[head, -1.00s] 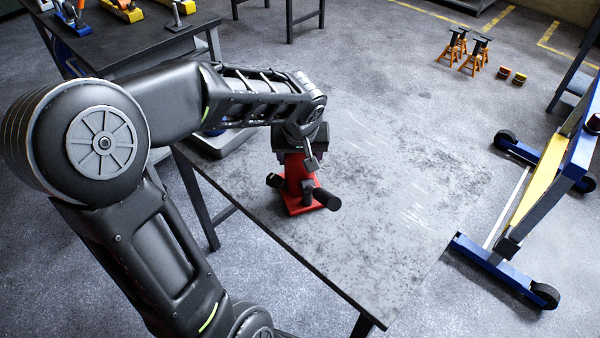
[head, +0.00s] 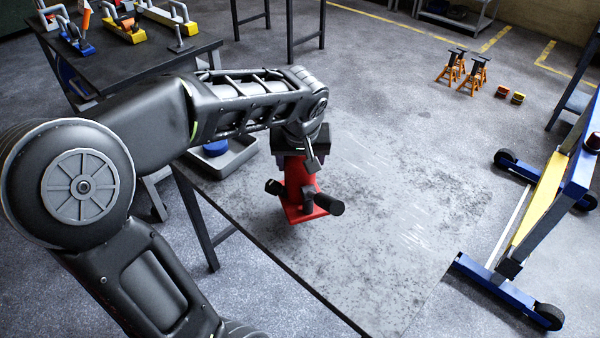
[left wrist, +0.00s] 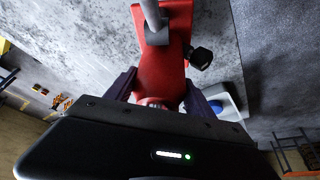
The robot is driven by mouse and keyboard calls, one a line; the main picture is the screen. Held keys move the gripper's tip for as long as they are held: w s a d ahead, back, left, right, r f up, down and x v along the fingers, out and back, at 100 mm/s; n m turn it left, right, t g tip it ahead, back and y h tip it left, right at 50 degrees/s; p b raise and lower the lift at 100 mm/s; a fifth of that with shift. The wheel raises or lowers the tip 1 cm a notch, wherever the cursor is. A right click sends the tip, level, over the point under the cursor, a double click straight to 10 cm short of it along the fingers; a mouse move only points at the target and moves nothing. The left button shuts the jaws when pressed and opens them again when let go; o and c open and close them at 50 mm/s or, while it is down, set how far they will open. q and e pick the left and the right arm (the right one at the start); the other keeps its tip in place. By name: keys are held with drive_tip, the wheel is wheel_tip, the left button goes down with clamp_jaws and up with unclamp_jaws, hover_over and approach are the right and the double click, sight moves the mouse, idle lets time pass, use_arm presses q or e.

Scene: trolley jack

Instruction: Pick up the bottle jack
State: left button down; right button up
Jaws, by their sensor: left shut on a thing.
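The red bottle jack (head: 300,188) is upright at the table's (head: 375,235) left part, with a dark cylinder sticking out at its front right. My left gripper (head: 302,150) is shut on its upper part from above. The jack seems raised slightly off the tabletop, but the gap under its base is hard to make out. In the left wrist view the red jack body (left wrist: 162,65) lies between the two fingers of the gripper (left wrist: 158,96), with a grey rod and a black knob beyond. The right gripper is not in view.
A grey tray with a blue object (head: 216,147) sits at the table's far left edge. A dark bench (head: 150,55) with tools stands behind. A blue wheeled frame (head: 500,290) stands right of the table, with orange jack stands (head: 470,73) beyond. The table's right part is clear.

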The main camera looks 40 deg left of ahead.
use_arm(q)
wheel_tip(320, 180, up, 5)
drive_tip(key=shift+w+r, duration=0.1)
drive_tip(key=shift+r, duration=0.1)
drive_tip(key=shift+f, duration=0.1)
idle(0.6)
